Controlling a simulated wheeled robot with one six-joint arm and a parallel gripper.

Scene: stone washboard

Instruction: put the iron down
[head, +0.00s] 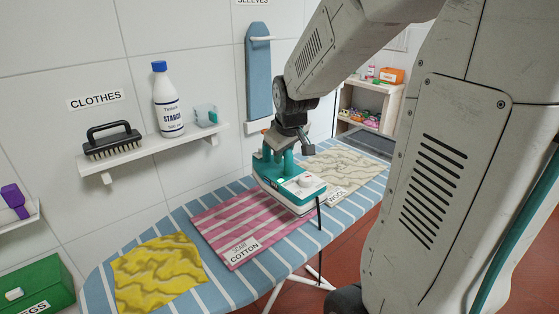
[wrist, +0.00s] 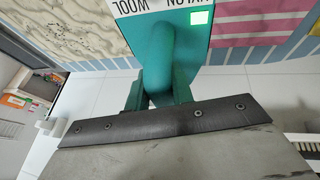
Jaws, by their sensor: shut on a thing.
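The iron (head: 287,188) is teal and white. It is over the ironing board (head: 228,287), at the right end of the pink striped cloth labelled cotton (head: 228,226) and beside the beige wavy cloth labelled wool (head: 352,165). I cannot tell if its sole touches the cloth. My gripper (head: 280,150) is shut on the iron's handle from above. In the wrist view the teal handle (wrist: 172,55) sits between my fingers (wrist: 160,92), with a lit green square and upside-down fabric words on the iron. The sole is hidden.
A small blue board (head: 258,80) hangs on the wall. A shelf unit (head: 368,105) stands behind.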

